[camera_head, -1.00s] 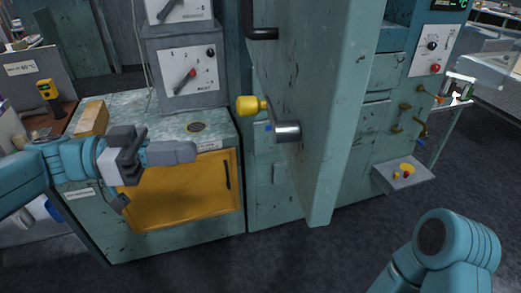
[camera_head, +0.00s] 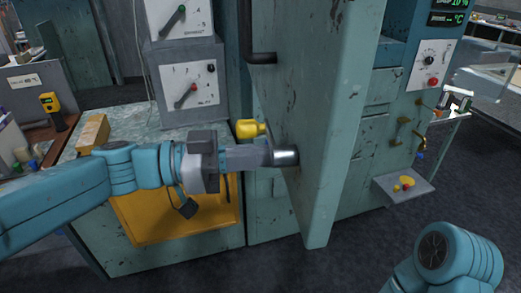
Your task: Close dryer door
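The dryer door (camera_head: 338,130) is a tall worn teal slab. It stands open, jutting toward me from the teal dryer (camera_head: 392,110). My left gripper (camera_head: 266,155) reaches in from the left, just below the yellow knob. Its tip is at the metal cylinder in the picture; I cannot tell whether they touch. Its fingers overlap side-on, so their opening is unclear. My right arm's joint shows at lower right; its gripper is out of view.
A teal bench with a yellow panel (camera_head: 150,222) stands left, beneath my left arm. On it are a grey control box (camera_head: 190,85) and a tan block (camera_head: 92,133). A small shelf with buttons (camera_head: 404,187) juts out right of the door. Dark floor lies clear in front.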

